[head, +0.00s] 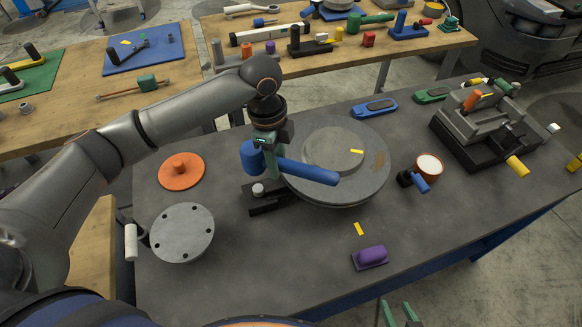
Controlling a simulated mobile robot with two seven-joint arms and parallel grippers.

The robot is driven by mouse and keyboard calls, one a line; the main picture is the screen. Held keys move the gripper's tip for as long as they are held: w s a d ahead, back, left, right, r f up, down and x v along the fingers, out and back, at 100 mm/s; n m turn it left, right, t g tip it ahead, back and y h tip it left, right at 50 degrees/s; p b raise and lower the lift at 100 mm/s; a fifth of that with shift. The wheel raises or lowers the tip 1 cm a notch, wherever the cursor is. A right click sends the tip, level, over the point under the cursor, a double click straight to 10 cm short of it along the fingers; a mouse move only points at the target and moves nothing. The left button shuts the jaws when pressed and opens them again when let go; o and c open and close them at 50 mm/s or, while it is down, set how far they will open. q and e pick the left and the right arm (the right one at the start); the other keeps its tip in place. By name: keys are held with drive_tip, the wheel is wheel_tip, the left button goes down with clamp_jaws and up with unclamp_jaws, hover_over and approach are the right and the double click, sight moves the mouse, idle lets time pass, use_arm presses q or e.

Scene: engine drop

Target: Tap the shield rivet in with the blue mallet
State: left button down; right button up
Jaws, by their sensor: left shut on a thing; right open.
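My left gripper (270,160) is shut on the blue mallet (312,173), above the left edge of the large grey disc. The mallet's thick head is at the left and its handle points right and slightly toward me. Below the mallet head stands a small black block (268,204) with a pale rounded knob (258,189) on top, which may be the shield rivet; I cannot tell for sure. The mallet appears apart from it. My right gripper (401,314) is at the bottom edge, open and empty, with its green fingers apart.
The large grey disc (365,182) fills the table's middle. An orange disc (182,171) and a grey holed plate (182,233) lie left. A purple block (370,257), a white-topped orange cup (429,166) and a dark fixture (466,140) stand right.

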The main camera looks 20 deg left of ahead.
use_arm(q)
drive_tip(key=shift+w+a+r, duration=0.15)
drive_tip(key=shift+w, duration=0.05)
drive_tip(key=shift+s, duration=0.1)
wheel_tip(320, 180, down, 5)
drive_tip(key=shift+f+b, duration=0.15)
drive_tip(key=shift+b, duration=0.15)
idle(0.6)
drive_tip(key=shift+f+p, duration=0.3)
drive_tip(key=shift+f, duration=0.5)
